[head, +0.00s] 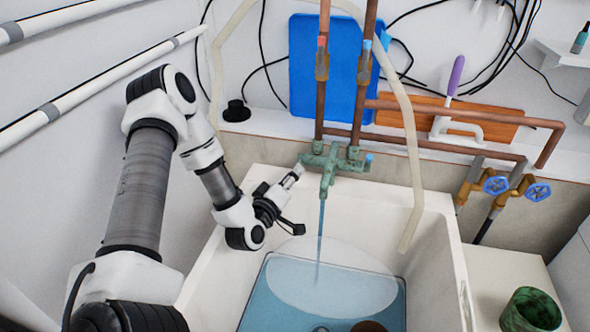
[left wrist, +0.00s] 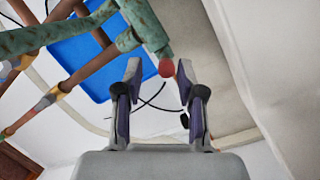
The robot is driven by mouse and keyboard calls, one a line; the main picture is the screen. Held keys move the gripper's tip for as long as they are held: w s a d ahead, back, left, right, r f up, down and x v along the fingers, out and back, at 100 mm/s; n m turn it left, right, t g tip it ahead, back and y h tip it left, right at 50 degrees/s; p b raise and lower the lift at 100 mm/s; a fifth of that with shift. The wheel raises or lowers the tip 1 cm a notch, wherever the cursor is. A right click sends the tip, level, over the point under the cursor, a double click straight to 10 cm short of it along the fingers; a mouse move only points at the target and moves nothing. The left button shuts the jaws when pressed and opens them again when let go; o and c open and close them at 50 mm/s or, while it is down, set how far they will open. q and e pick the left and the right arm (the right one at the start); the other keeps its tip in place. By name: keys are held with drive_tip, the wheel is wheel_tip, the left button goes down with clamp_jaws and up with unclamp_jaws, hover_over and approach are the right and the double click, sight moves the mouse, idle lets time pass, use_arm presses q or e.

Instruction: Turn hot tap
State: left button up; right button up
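The green, weathered faucet (head: 328,168) is mounted on copper pipes above the white sink. A thin stream of water (head: 320,235) runs from its spout. Its red hot tap knob (left wrist: 166,69) shows in the left wrist view; in the head view it is hidden by the gripper. The blue cold tap knob (head: 368,160) is at the right end. My left gripper (head: 294,174) is at the faucet's left end. In the left wrist view its fingers (left wrist: 159,72) are open, with the red knob between the tips, nearer the right finger; contact cannot be told. My right gripper is not in view.
The sink (head: 450,265) holds bluish water below the faucet. A pale hose (head: 411,150) hangs over its right side. Two blue-handled valves (head: 538,192) and a green cup (head: 530,310) are at right. A blue board (head: 305,70) stands behind the pipes.

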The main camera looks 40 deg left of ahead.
use_arm(q)
drive_tip(key=w, duration=0.1)
drive_tip(key=w+a, duration=0.1)
drive_tip(key=w+f, duration=0.1)
drive_tip(key=shift+w+a, duration=0.1)
drive_tip(key=shift+a, duration=0.05)
drive_tip(key=shift+s+d+r, duration=0.2)
drive_tip(key=shift+s+r, duration=0.1)
drive_tip(key=c, duration=0.6)
clamp_jaws()
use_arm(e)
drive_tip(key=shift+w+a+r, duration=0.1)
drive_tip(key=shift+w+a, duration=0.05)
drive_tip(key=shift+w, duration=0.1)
use_arm(q)
drive_tip(key=shift+w, duration=0.1)
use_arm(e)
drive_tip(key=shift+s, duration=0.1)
